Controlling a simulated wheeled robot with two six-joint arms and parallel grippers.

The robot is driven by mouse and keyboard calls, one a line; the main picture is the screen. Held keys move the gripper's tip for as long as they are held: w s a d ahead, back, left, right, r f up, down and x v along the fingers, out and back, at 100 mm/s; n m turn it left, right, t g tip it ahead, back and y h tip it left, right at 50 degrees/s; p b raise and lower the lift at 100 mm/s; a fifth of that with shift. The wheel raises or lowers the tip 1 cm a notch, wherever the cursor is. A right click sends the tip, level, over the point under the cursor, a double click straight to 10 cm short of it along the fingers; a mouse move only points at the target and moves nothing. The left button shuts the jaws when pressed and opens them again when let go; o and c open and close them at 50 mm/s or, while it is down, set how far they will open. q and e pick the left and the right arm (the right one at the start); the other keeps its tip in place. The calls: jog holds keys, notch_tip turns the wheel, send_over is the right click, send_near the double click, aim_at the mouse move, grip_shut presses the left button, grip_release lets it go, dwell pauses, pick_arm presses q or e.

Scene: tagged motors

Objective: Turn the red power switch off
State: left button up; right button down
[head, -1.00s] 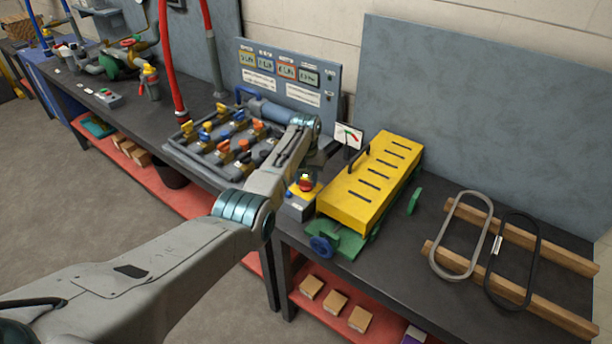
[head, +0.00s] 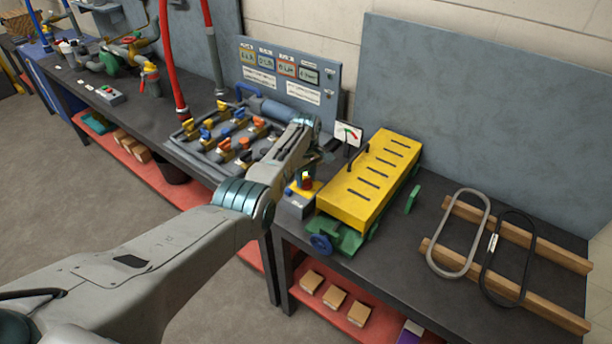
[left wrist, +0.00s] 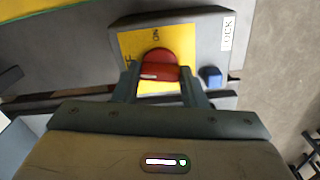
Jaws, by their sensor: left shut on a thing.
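The red power switch (head: 307,182) is a knob on a yellow plate on top of a small grey box (head: 296,208), left of the yellow-topped motor cart. In the left wrist view the red knob (left wrist: 158,66) sits between the two fingers of my left gripper (left wrist: 160,84), which is shut on it. An "ON" mark shows above the knob, and part of another label shows at its left. A blue button (left wrist: 211,76) is beside the plate. In the head view my left gripper (head: 318,165) is over the box, its fingers partly hidden. My right gripper is out of view.
The yellow cart (head: 370,180) with green base stands close on the right. A board of coloured valves (head: 230,138) lies to the left, with a grey panel behind. A small gauge card (head: 348,133) is behind the gripper. Two loops lie on wooden bars at right.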

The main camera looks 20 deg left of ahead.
aim_at(306, 179)
pick_arm(q)
jog(key=shift+r+n, duration=0.15)
jog(key=shift+n, duration=0.95)
jog(key=shift+w, duration=0.1)
jog(key=o, duration=1)
notch_tip(306, 179, up, 11)
jog(key=b, duration=0.1)
jog(key=shift+f, duration=0.25)
